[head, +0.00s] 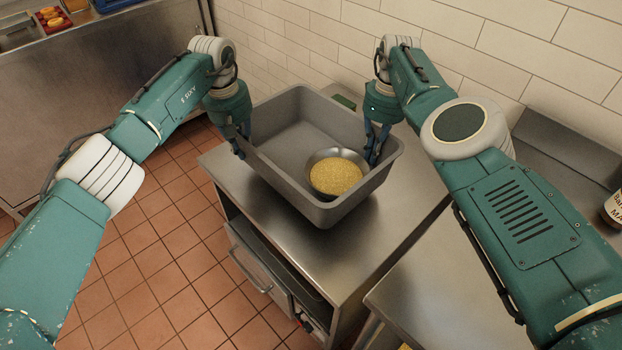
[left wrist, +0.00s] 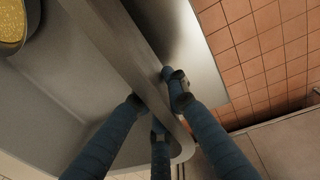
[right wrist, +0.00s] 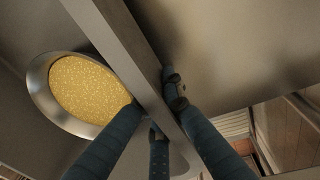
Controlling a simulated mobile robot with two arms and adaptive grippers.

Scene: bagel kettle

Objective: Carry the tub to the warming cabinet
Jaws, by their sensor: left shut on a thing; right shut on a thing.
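The grey tub (head: 290,115) is over the steel top of a low cabinet (head: 290,245) against the tiled wall. I cannot tell if its base touches the top. A metal bowl of yellow grains (head: 336,176) sits inside the tub, towards its right near corner. My left gripper (head: 240,146) is shut on the tub's left wall; the left wrist view shows its fingers straddling the rim (left wrist: 135,65). My right gripper (head: 374,152) is shut on the opposite wall; its fingers straddle that rim in the right wrist view (right wrist: 125,50). The tub looks roughly level.
A front panel with a handle (head: 255,270) juts out low on the cabinet. A steel counter (head: 425,295) stands at the near right with a labelled jar (head: 613,207). Another steel counter (head: 90,75) is at the far left. Tiled floor (head: 170,245) is clear between them.

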